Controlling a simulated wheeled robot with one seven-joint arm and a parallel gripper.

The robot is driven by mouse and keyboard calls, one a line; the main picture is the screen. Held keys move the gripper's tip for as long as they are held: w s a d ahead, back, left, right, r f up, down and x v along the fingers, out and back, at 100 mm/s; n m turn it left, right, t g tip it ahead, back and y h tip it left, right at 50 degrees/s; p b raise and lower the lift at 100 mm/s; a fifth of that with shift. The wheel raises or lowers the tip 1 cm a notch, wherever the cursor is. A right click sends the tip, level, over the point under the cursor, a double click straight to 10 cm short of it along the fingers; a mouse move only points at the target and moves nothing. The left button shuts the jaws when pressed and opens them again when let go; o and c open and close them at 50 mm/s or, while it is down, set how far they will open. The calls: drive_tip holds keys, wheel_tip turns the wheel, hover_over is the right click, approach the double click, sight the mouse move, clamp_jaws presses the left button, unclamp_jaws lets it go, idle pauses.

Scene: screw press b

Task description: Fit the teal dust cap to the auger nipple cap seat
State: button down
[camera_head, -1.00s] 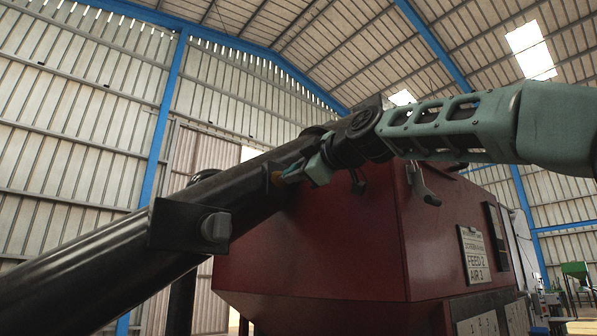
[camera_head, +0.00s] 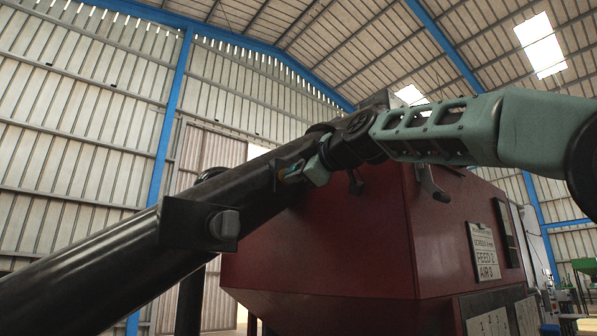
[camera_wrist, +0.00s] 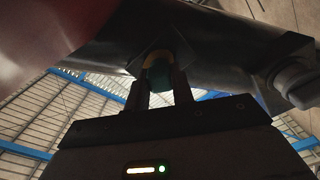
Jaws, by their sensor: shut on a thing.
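My gripper (camera_head: 292,173) is at the side of the black auger tube (camera_head: 110,262), near its upper end. In the wrist view my gripper (camera_wrist: 160,84) is shut on the teal dust cap (camera_wrist: 160,76), which sits between its two dark fingers. A yellow ring (camera_wrist: 156,57), apparently at the cap seat, shows just beyond the cap, against the dark underside of the tube. Cap and ring look in line and close or touching; I cannot tell whether the cap is seated. In the head view the cap is too small and shaded to make out clearly.
A dark bracket with a grey knob (camera_head: 223,224) stands out from the tube lower down; the knob also shows in the wrist view (camera_wrist: 298,82). The red hopper (camera_head: 320,240) is close behind and below my arm. A sign (camera_head: 483,251) is on its right face.

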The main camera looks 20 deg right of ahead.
drive_tip(key=c, duration=1.1)
unclamp_jaws()
drive_tip(key=shift+b+v, duration=3.15)
drive_tip(key=shift+v, duration=5.6)
drive_tip(key=shift+r, duration=0.1)
